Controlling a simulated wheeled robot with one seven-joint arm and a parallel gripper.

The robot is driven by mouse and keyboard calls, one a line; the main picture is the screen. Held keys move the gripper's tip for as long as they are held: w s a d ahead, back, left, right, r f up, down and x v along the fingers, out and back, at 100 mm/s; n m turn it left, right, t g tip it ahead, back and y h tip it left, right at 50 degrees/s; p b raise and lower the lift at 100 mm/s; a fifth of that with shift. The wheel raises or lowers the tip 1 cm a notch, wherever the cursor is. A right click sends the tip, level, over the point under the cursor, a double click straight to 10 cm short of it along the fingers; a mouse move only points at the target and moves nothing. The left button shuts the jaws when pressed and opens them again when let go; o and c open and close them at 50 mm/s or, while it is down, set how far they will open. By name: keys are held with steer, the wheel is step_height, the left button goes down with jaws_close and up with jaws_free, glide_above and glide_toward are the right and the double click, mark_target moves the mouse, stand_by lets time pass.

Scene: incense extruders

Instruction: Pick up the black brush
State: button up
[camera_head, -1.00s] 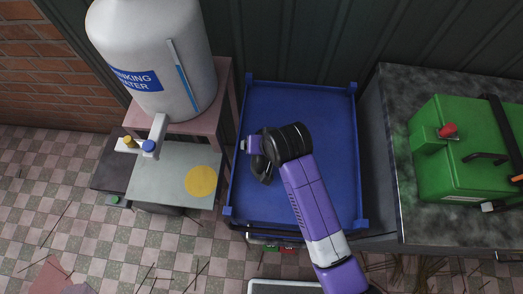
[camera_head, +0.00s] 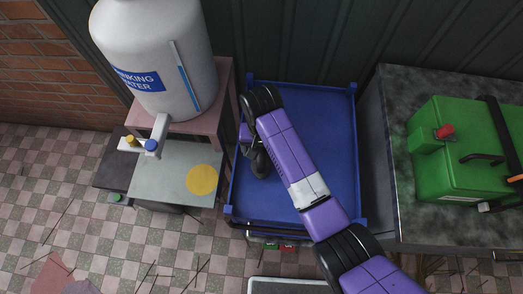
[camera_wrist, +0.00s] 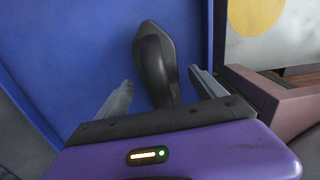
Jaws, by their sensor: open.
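The black brush (camera_wrist: 155,65) lies on the blue tray surface (camera_wrist: 80,60) in the wrist view, its rounded, tapering end pointing up the picture. My gripper (camera_wrist: 161,76) is open, with one grey finger on each side of the brush. There is a visible gap on both sides, and I see no contact. The lower end of the brush is hidden behind the gripper's dark front edge. In the head view, dark parts show at the left side of the blue tray, beside my arm. I cannot cleanly tell brush from gripper there.
The blue tray (camera_head: 330,130) has raised corner posts and is otherwise clear on its right side. A low table with a yellow disc (camera_head: 202,179) and a white water tank (camera_head: 155,50) stand left. A green case (camera_head: 455,150) sits on the counter (camera_head: 400,85) at right.

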steer(key=shift+f, duration=1.05)
steer(key=c, duration=1.6)
steer(key=shift+o, duration=0.2)
steer(key=shift+r, duration=0.1)
step_height(320, 180, up, 20)
steer(key=p, duration=0.6)
